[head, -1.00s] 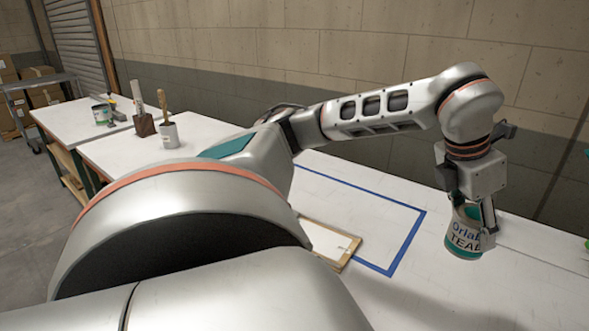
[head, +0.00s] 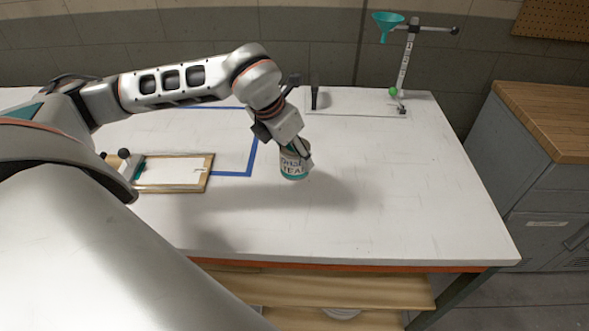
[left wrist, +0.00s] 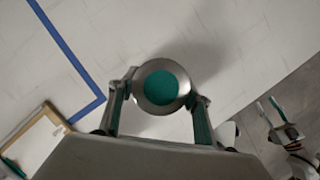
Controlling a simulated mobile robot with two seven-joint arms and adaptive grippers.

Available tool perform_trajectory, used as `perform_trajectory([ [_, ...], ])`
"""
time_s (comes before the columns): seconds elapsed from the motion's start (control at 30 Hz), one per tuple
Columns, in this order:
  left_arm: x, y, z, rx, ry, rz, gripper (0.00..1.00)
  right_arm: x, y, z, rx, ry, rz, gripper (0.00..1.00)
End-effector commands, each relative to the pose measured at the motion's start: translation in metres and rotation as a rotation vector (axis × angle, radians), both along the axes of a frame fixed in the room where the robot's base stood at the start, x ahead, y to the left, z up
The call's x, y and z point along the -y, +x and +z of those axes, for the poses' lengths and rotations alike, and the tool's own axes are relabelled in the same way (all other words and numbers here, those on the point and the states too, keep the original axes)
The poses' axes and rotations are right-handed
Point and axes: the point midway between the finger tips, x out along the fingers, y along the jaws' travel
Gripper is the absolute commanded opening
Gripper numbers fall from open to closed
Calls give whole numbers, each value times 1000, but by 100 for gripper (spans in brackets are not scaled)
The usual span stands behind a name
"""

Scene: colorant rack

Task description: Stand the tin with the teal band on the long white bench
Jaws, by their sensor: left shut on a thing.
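The tin with the teal band (head: 293,164) has a pale label with dark lettering. My left gripper (head: 298,150) is shut on it and holds it nearly upright over the long white bench (head: 400,200). Its shadow falls to the right on the bench; whether its base touches cannot be told. In the left wrist view the tin's round teal-centred top (left wrist: 161,88) sits between the two fingers. What looks like my right gripper (left wrist: 268,108) shows small at the right of that view, beyond the bench edge; its opening is unclear.
A blue tape outline (head: 250,160) and a framed clipboard (head: 175,172) lie left of the tin. A wood-topped grey cabinet (head: 545,130) stands right. The bench's front right is clear.

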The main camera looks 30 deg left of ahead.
Motion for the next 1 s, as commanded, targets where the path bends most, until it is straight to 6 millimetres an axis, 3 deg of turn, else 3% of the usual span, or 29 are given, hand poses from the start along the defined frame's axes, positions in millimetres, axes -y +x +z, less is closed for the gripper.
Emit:
perform_trajectory([
  [0.5, 0, 0, -55, 1, -1, 0, 24, 0, 0, 2, 1, 0, -1, 40],
  [0.97, 0, 1, -62, 2, 0, 0, 24, 1, 0, -3, 0, -1, -1, 40],
  [1.0, 0, 0, -62, 1, 0, 0, 56, 0, 0, -2, -1, -1, -1, 40],
])
